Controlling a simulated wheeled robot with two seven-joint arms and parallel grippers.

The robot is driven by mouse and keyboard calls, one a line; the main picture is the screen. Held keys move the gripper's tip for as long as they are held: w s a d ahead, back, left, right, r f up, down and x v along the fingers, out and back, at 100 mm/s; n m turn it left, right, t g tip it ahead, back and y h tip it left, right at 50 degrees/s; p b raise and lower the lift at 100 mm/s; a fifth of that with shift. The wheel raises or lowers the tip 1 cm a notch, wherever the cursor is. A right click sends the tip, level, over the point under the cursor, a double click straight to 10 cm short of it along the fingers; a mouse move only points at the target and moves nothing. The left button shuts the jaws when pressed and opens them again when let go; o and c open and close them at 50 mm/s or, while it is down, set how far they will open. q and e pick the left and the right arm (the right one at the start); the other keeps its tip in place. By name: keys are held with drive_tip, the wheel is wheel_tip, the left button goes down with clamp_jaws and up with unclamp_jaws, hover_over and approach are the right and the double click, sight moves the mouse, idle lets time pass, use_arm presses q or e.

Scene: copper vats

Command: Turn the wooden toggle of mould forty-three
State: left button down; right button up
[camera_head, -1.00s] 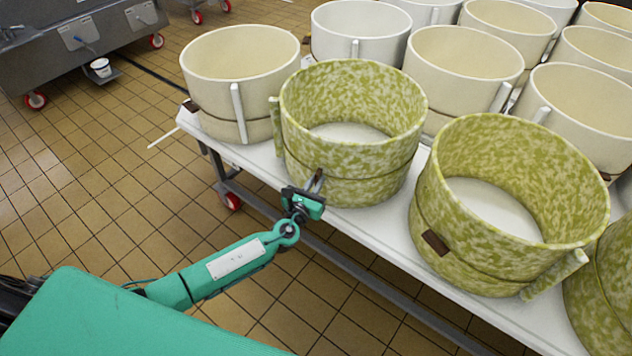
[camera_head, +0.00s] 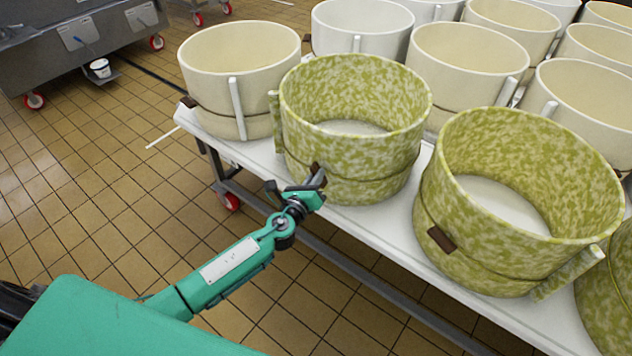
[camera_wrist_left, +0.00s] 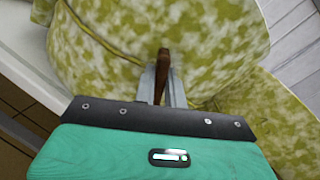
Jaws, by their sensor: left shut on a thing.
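A green-and-cream mottled round mould (camera_head: 350,110) stands on the white table, with a cord around its lower part and a small brown wooden toggle (camera_head: 316,170) on its front. My left gripper (camera_head: 314,180) is at this toggle, in front of the mould wall. In the left wrist view the toggle (camera_wrist_left: 162,68) stands between the two grey fingers, which are shut on it, and the mottled mould wall (camera_wrist_left: 110,25) fills the space behind. No number can be read on the mould. My right gripper is not in view.
A second mottled mould (camera_head: 510,200) with its own brown toggle (camera_head: 441,239) stands close on the right. Cream and white moulds (camera_head: 240,80) crowd the white table (camera_head: 390,225) behind. Tiled floor (camera_head: 110,220) lies open at left.

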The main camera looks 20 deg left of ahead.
use_arm(q)
drive_tip(key=shift+a+f+n+b, duration=0.15)
drive_tip(key=shift+n+b, duration=0.5)
drive_tip(key=shift+n, duration=2.35)
drive_tip(key=shift+a+f+n+b, duration=0.15)
drive_tip(key=shift+n+b, duration=0.5)
drive_tip(key=shift+n, duration=2.35)
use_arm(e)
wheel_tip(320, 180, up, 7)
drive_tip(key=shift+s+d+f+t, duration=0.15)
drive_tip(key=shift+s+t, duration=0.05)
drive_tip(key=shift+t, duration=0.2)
use_arm(q)
drive_tip(key=shift+d, duration=0.1)
drive_tip(key=c, duration=1.5)
unclamp_jaws()
drive_tip(key=shift+o, duration=0.2)
